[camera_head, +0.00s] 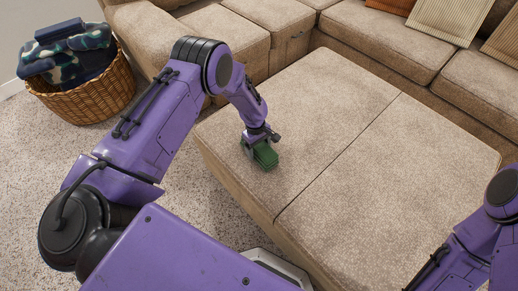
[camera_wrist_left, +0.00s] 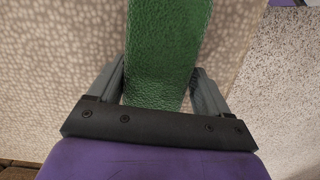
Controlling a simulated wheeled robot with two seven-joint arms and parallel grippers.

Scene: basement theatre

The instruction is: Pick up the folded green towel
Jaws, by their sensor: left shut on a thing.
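The folded green towel (camera_head: 264,155) is at the left part of the big beige ottoman (camera_head: 345,120), close to its left edge. My left gripper (camera_head: 258,141) is over it and shut on it. In the left wrist view the towel (camera_wrist_left: 168,50) runs between the two fingers of my left gripper (camera_wrist_left: 160,88), one finger on each side. I cannot tell whether the towel rests on the ottoman or is slightly raised. Of my right arm, only purple links show at the lower right of the head view; its gripper is out of view.
A wicker basket (camera_head: 95,97) with blue and camouflage cloth (camera_head: 70,55) stands on the carpet (camera_head: 185,150) at the left. A beige sectional sofa (camera_head: 370,38) with cushions (camera_head: 450,18) lines the back. The rest of the ottoman top is bare.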

